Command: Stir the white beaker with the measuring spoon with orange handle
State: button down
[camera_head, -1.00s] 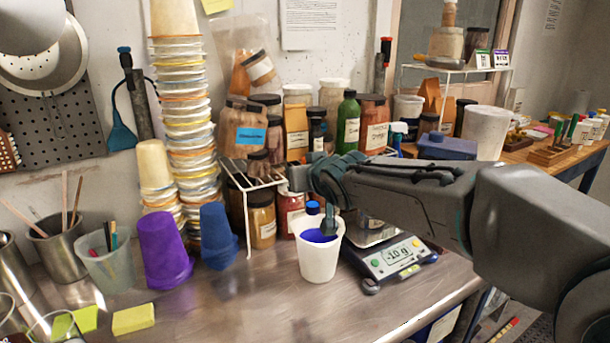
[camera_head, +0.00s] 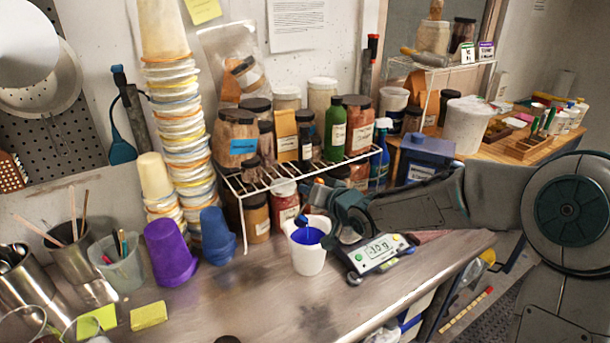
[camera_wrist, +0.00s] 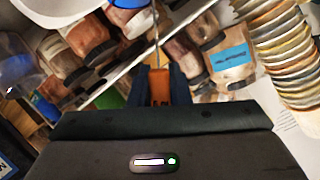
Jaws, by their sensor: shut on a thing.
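The white beaker (camera_head: 309,259) stands upright on the metal bench with blue contents, left of the digital scale. My gripper (camera_head: 318,197) is just above the beaker's right rim. In the wrist view, my gripper (camera_wrist: 159,88) is shut on the orange handle of the measuring spoon (camera_wrist: 160,82).
The scale (camera_head: 378,252) sits close on the right. A wire rack (camera_head: 262,185) with jars stands behind the beaker. A blue cup (camera_head: 216,236) and a purple cup (camera_head: 170,254) stand to the left. The bench front is mostly clear.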

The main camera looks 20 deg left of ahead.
jog(key=d+f+m+p, duration=0.1)
jog(key=w+d+f+m+y+p, duration=0.1)
jog(key=m+p, duration=0.1)
jog(key=w+d+f+m+y+p, duration=0.1)
jog(key=shift+w+m+p, duration=0.25)
jog(key=shift+m+p, duration=0.15)
jog(key=shift+w+d+f+m+y, duration=0.3)
jog(key=shift+f+m+y, duration=0.2)
jog(key=shift+m, duration=0.3)
jog(key=shift+w+d+f+m+y, duration=0.2)
jog(key=shift+d+f+m+y, duration=0.15)
jog(key=shift+f+m, duration=0.35)
jog(key=shift+w+d+f+m+y, duration=0.3)
jog(key=shift+f+m+y, duration=0.15)
jog(key=shift+m, duration=0.45)
